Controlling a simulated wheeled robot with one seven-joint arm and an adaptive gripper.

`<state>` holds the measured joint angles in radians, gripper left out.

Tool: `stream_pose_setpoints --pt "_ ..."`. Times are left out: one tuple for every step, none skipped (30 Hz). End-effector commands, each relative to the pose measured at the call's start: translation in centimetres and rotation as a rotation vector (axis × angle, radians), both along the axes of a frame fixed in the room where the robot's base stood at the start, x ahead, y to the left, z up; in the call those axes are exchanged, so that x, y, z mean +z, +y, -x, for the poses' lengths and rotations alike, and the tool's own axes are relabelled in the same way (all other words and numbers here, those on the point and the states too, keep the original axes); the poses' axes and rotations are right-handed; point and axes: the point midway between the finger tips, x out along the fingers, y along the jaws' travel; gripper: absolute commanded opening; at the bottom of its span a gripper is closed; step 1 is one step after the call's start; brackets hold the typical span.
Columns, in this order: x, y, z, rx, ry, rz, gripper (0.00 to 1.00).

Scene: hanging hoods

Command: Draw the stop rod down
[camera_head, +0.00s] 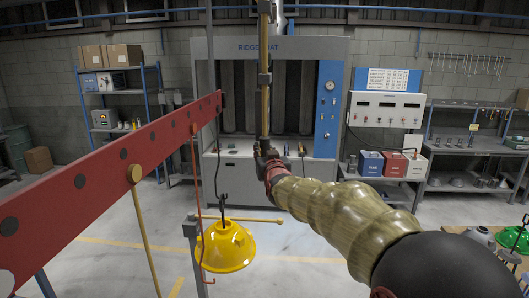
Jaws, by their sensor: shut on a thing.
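A vertical tan rod (264,108), taken to be the stop rod, runs down from the top of the picture through dark collars. My gripper (265,158) is at the rod's lower end, shut on it. The fingers are small and dark here, so the exact contact is hard to see. My arm reaches up to it from the lower right. A yellow hood (226,247) hangs from a dark hook, below and left of my gripper.
A red perforated beam (110,165) slants across the left, with a thin brass rod (147,245) and a red hooked rod (197,190) hanging from it. A grey post (193,250) stands beside the hood. The spray booth (335,130) stands behind. Open floor lies between.

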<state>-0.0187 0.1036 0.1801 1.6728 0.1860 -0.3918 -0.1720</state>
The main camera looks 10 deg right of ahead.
Motion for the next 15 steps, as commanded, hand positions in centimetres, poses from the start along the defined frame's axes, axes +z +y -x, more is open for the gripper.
stream_pose_setpoints --pt "0.00 0.02 0.00 0.000 0.000 0.000 0.00" --pt "0.00 0.02 0.00 0.000 0.000 0.000 0.00" --pt "0.00 0.02 0.00 0.000 0.000 0.000 0.00" --pt "0.00 0.02 0.00 0.000 0.000 0.000 0.00" --pt "0.00 0.02 0.00 0.000 0.000 0.000 0.00" --pt "0.00 0.02 0.00 0.000 0.000 0.000 0.00" --pt "0.00 0.02 0.00 0.000 0.000 0.000 0.00" --pt "0.00 0.02 0.00 0.000 0.000 0.000 0.00" --pt "0.00 0.02 0.00 0.000 0.000 0.000 0.00" --pt "0.00 0.02 0.00 0.000 0.000 0.000 0.00" --pt "-0.01 0.02 0.00 0.000 0.000 0.000 0.00" --pt "-0.04 0.02 0.00 0.000 0.000 0.000 0.00" --pt "-0.08 0.02 0.00 0.000 0.000 0.000 0.00" --pt "-0.17 0.02 0.00 0.000 0.000 0.000 0.00" --pt "-0.34 0.02 0.00 0.000 0.000 0.000 0.00"
